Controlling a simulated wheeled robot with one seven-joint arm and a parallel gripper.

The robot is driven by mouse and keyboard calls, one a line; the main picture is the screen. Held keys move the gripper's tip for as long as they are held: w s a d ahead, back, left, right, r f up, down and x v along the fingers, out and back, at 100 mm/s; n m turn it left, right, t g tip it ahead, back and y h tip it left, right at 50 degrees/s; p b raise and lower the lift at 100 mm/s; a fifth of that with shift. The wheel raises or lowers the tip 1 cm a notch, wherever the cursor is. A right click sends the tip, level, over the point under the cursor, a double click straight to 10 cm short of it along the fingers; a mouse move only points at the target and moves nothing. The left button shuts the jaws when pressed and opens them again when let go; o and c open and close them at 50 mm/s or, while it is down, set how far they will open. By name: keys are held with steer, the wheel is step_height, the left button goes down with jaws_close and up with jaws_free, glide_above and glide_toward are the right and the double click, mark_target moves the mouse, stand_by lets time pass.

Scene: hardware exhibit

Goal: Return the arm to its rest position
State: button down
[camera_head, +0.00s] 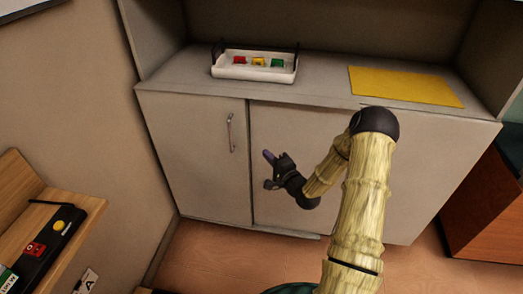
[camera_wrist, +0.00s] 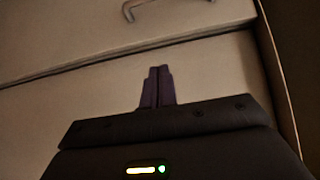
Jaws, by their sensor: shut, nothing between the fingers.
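My gripper (camera_head: 268,157) is held in the air in front of the pale cabinet, below the level of its countertop. The arm is bent, and the gripper points to the upper left in the head view. In the wrist view the two dark purple fingers (camera_wrist: 157,87) are together with nothing between them. A cabinet door and its metal handle (camera_wrist: 150,8) lie beyond the fingertips.
A white tray (camera_head: 226,71) with red, yellow and green pieces stands on the countertop (camera_head: 320,78). A yellow mat (camera_head: 405,86) lies to its right. A wooden shelf (camera_head: 75,205) with a dark button panel is at lower left. Open floor lies before the cabinet.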

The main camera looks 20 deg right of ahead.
steer(key=shift+s, duration=0.5)
steer(key=shift+w+a, duration=0.1)
steer(key=shift+w, duration=0.05)
